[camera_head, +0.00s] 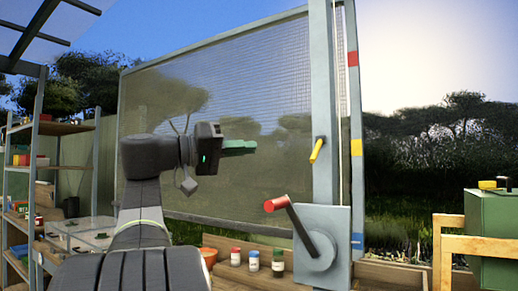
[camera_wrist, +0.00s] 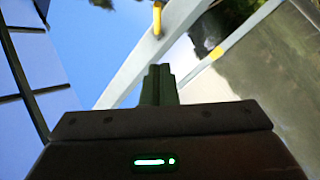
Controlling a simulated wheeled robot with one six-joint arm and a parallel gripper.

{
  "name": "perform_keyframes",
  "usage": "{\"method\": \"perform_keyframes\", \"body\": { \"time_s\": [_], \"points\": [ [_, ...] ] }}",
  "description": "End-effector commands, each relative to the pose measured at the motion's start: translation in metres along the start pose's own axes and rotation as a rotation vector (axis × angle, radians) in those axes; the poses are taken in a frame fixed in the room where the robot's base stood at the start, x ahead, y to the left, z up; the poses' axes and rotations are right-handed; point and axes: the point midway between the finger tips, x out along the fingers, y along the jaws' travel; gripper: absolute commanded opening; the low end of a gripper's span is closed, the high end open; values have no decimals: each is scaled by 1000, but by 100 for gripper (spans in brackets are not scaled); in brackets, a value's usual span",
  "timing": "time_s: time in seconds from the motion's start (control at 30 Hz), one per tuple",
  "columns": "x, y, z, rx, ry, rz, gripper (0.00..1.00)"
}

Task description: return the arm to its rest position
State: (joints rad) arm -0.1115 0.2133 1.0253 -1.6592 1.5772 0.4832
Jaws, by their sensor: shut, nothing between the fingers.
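My arm rises from the bottom of the head view and bends to the right at the top. My gripper (camera_head: 254,146) has green fingers that point right, in front of the mesh screen. The fingers are shut together with nothing between them. In the wrist view my gripper (camera_wrist: 159,70) also shows as closed green fingers, with the grey post and sky beyond. It is apart from everything around it.
A grey post carries a yellow lever (camera_head: 317,149) and a red-handled crank (camera_head: 290,215) right of my gripper. Behind stands a mesh screen (camera_head: 215,55). Small capped jars (camera_head: 254,261) and an orange pot (camera_head: 208,257) stand below. Shelves (camera_head: 50,129) are left; a green box (camera_head: 492,225) is right.

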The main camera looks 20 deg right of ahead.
Motion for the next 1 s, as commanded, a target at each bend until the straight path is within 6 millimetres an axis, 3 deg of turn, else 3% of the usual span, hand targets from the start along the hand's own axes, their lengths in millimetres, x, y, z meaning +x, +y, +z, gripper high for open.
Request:
{"method": "perform_keyframes", "body": {
  "time_s": [0.67, 0.87, 1.0],
  "points": [
    [-7, 0, 0, 0, -1, 0, 0],
    [6, 1, 0, 0, -2, 2, 0],
    [28, 3, -1, 0, -4, 4, 0]
  ]
}}
